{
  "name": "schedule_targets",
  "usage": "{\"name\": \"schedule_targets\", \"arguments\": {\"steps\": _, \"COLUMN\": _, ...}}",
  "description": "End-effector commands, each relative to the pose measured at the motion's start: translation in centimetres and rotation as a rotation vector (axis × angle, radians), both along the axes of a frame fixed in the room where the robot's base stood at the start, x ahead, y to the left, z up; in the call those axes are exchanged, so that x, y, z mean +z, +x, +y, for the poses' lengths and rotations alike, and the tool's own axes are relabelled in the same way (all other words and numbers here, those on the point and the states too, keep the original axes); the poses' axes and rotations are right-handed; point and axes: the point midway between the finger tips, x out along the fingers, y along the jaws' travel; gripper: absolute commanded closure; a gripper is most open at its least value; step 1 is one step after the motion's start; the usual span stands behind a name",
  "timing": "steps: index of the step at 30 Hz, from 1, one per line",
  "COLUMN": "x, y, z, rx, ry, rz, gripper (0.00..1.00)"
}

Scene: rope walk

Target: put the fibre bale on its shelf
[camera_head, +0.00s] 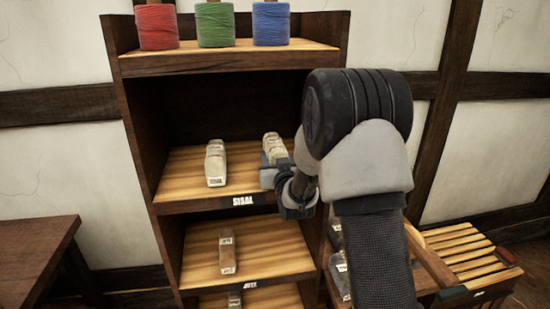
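A pale fibre bale (273,147) is at the right of the shelf labelled what looks like SISAL (188,181), at the front end of my gripper (273,165). My gripper reaches in from the right over the shelf's front edge. Its fingers are at the near end of this bale and partly hide it. I cannot tell whether they grip it, or whether the bale rests on the board. Another pale bale (215,163) lies apart to the left on the same shelf.
A brown bale (227,251) lies on the shelf below. Red (157,26), green (215,25) and blue (271,23) spools stand on top. The upright side panel (134,130) bounds the left. A slatted bench (465,252) is at right, a dark table (35,245) at left.

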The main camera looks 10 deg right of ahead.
Motion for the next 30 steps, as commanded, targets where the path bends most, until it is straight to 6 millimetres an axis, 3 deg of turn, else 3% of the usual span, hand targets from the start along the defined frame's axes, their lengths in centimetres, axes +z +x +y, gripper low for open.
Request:
{"name": "schedule_targets", "arguments": {"steps": 2, "x": -0.3, "y": 0.0, "z": 0.0, "rx": 0.0, "ry": 0.0, "rz": -0.002, "gripper": 0.86}}
{"name": "schedule_targets", "arguments": {"steps": 3, "x": -0.3, "y": 0.0, "z": 0.0, "rx": 0.0, "ry": 0.0, "rz": 0.0, "gripper": 0.55}}
{"name": "schedule_targets", "arguments": {"steps": 6, "x": -0.2, "y": 0.0, "z": 0.0, "rx": 0.0, "ry": 0.0, "rz": 0.0, "gripper": 0.38}}
{"name": "schedule_targets", "arguments": {"steps": 18, "x": 0.3, "y": -0.1, "z": 0.0, "rx": 0.0, "ry": 0.0, "rz": 0.001, "gripper": 0.38}}
{"name": "schedule_targets", "arguments": {"steps": 23, "x": 0.2, "y": -2.8, "z": 0.0, "rx": 0.0, "ry": 0.0, "rz": 0.0, "gripper": 0.38}}
{"name": "schedule_targets", "arguments": {"steps": 30, "x": 0.4, "y": -8.1, "z": 0.0, "rx": 0.0, "ry": 0.0, "rz": 0.001, "gripper": 0.38}}
